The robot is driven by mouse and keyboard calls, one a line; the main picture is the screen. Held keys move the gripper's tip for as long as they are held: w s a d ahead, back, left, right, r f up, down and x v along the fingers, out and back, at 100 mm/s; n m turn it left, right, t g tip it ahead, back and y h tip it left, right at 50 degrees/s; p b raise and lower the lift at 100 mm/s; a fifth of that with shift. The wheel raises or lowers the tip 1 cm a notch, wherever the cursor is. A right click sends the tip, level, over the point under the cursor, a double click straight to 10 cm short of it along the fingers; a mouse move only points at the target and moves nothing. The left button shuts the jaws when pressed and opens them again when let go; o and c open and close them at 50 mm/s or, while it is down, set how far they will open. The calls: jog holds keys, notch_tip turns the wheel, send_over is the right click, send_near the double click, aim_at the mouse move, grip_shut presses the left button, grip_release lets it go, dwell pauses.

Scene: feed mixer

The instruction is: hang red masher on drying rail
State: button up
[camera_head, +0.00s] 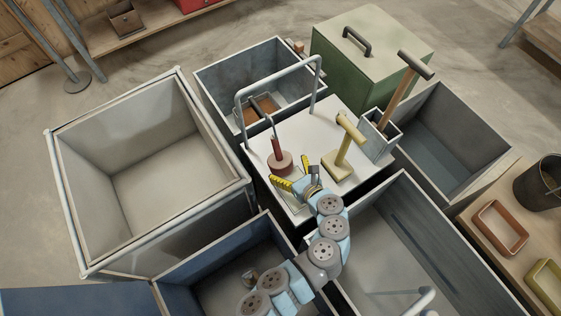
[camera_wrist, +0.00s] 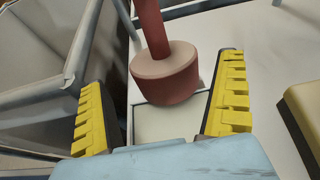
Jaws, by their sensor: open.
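The red masher (camera_head: 281,163) has a round red head, a red lower shaft and a thin dark upper handle. It is upright over the white top (camera_head: 318,124), at the drying rail (camera_head: 277,75), a grey bent tube. Its dark upper end is close to the rail; I cannot tell whether it hooks over it. My gripper (camera_head: 297,179) is open just in front of the head. In the wrist view, the red head (camera_wrist: 165,76) shows between and beyond the yellow-padded fingers, apart from both, above a pale framed square (camera_wrist: 165,122).
A yellow T-handled tool (camera_head: 338,164) stands right of my gripper. Behind it, a grey holder (camera_head: 378,143) bears a wooden-handled tool (camera_head: 401,88). A green lidded box (camera_head: 375,50) stands behind. Open bins surround the white top, including a large pale one (camera_head: 150,235) at left.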

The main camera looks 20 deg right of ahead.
aim_at(282, 161)
jog(key=shift+x, duration=2.7)
jog(key=shift+d+f, duration=0.1)
jog(key=c, duration=1.1)
